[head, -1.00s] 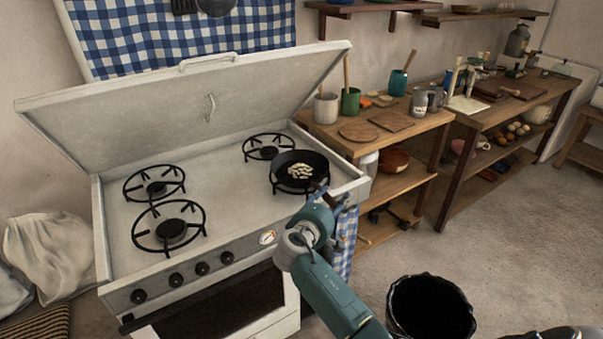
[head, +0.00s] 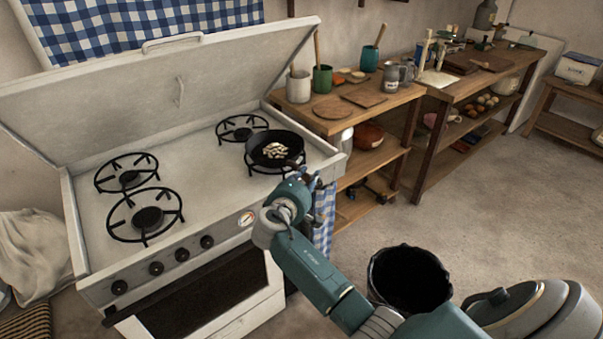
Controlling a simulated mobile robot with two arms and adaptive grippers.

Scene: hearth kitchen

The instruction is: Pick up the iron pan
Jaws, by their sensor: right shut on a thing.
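The black iron pan (head: 256,149) is over the front right burner (head: 252,168) of the white stove, with pale pieces of food (head: 275,150) lying in it. It looks about level; I cannot tell whether its base touches the burner grate or is slightly above it. My right gripper (head: 303,171) is at the pan's near right side, shut on its handle. The handle and the fingertips are mostly hidden by the gripper and wrist. My left gripper is not in view.
The stove's raised lid (head: 150,95) stands behind the burners. The other burners are empty. A wooden shelf table (head: 385,98) with cups and boards stands close on the right. A black bin (head: 408,280) stands on the floor below my right arm.

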